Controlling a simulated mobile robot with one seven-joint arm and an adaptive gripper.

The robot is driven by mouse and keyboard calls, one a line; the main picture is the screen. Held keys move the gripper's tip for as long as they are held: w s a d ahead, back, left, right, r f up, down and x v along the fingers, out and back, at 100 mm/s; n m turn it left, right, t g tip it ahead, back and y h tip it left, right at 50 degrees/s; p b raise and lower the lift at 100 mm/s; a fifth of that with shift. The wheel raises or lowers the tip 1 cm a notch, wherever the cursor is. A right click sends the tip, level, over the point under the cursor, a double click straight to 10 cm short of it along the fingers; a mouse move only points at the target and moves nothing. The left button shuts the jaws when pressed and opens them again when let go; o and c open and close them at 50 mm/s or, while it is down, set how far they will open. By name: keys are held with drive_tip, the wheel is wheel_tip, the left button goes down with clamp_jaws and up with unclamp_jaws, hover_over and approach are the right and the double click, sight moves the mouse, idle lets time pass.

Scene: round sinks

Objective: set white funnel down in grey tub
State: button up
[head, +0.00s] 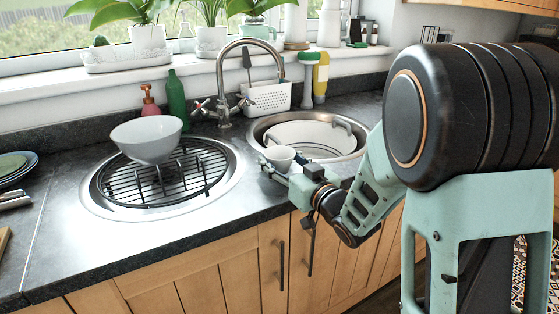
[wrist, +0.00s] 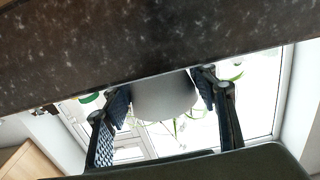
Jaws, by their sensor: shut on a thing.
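The white funnel (head: 280,155) is a small round white piece, seen at the counter's front edge by the right sink. My gripper (head: 285,172) is shut on it. In the wrist view the pale funnel (wrist: 165,97) sits between the two dark fingers of my gripper (wrist: 162,100); its lower part is hidden. A wide, pale grey bowl-shaped vessel (head: 147,138) rests on the black rack in the left sink, to the left of my gripper. It looks like the grey tub, though its inside is hardly seen.
A red soap bottle (head: 150,102) and a green bottle (head: 176,98) stand behind the vessel. The counter front (head: 150,240) is clear.

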drive_tip(key=shift+f, duration=0.2)
drive_tip(key=o, duration=1.6)
drive_tip(key=shift+r, duration=0.1)
